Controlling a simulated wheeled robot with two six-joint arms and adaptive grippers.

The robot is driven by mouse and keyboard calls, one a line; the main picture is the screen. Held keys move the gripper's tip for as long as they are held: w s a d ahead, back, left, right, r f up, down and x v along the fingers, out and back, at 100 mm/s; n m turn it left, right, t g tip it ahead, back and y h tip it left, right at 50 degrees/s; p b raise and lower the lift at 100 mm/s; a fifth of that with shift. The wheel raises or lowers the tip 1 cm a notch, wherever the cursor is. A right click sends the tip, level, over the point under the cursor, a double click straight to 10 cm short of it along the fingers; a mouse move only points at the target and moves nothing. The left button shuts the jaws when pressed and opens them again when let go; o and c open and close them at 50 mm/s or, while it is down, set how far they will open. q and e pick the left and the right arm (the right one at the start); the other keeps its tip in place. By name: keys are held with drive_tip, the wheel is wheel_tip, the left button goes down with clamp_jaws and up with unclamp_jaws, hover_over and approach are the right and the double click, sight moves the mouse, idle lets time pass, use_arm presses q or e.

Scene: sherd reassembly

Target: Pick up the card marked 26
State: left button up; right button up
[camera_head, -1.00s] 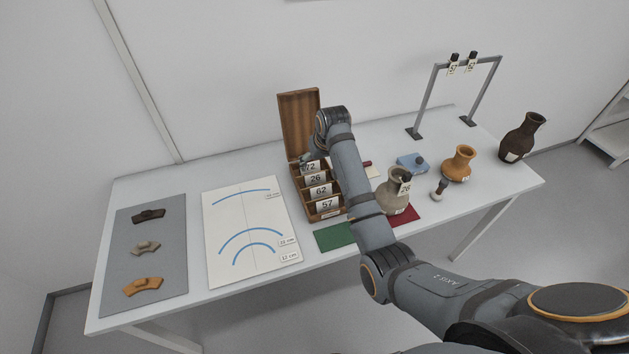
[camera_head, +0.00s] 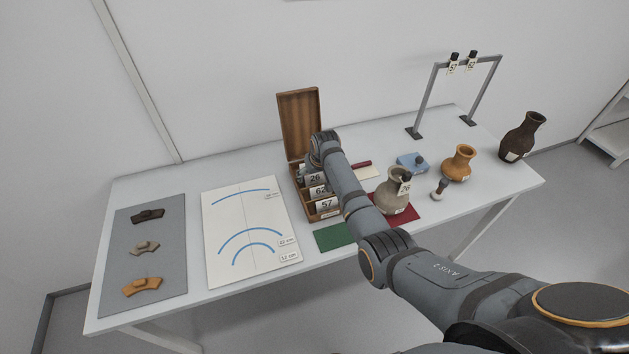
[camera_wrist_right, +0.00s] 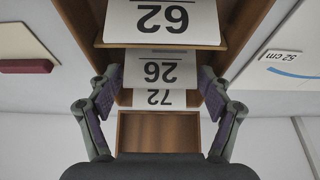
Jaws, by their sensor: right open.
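The card marked 26 (camera_head: 315,180) stands in the wooden box (camera_head: 294,193), behind the cards marked 62 (camera_head: 319,191) and 57 (camera_head: 326,204). In the right wrist view the 26 card (camera_wrist_right: 160,68) appears upside down, between the 62 card (camera_wrist_right: 161,20) and the 72 card (camera_wrist_right: 158,98). My right gripper (camera_wrist_right: 161,85) is open, its two fingers on either side of the 26 card. I cannot tell whether they touch it. In the head view my right wrist and arm hide most of this gripper and part of the box. My left gripper is not in view.
The box's open lid (camera_head: 300,123) stands upright behind the cards. A grey jug (camera_head: 395,192) with a tag stands right of my arm. A curve chart (camera_head: 225,205) and a grey mat (camera_head: 124,258) with sherds lie to the left.

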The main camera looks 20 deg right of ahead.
drive_tip(key=shift+r, duration=0.1)
drive_tip(key=c, duration=0.6)
drive_tip(key=shift+o, duration=0.2)
drive_tip(key=shift+r, duration=0.55)
drive_tip(key=s+d+r, duration=0.1)
drive_tip(key=s+r, duration=1.1)
drive_tip(key=s, duration=0.2)
drive_tip(key=shift+d, duration=0.4)
